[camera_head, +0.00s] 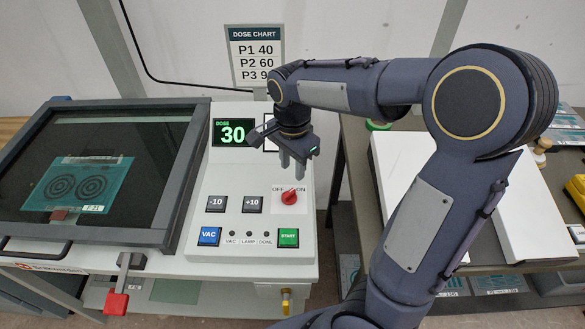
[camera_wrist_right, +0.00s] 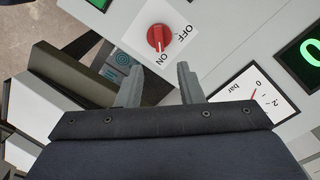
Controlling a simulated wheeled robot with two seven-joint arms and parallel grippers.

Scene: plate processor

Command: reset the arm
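My right gripper (camera_head: 297,172) hangs above the white control panel (camera_head: 225,190), between the dose display (camera_head: 233,132) and the red OFF/ON knob (camera_head: 289,197). In the wrist view its two grey fingers (camera_wrist_right: 159,84) are apart with nothing between them. The red knob (camera_wrist_right: 159,37) is just beyond the fingertips there, apart from them, and its white mark seems to point to ON. The display reads 30 in green. A gauge (camera_wrist_right: 256,92) marked bar lies beside the fingers; in the head view the gripper mostly covers it. My left gripper is not in view.
A dark-framed glass lid (camera_head: 110,170) lies closed over a teal plate (camera_head: 78,185); a red-ended latch (camera_head: 118,300) is at its front. Panel buttons include VAC (camera_head: 209,236) and START (camera_head: 288,237). A dose chart (camera_head: 255,55) stands behind. A white board (camera_head: 460,200) lies on the right table.

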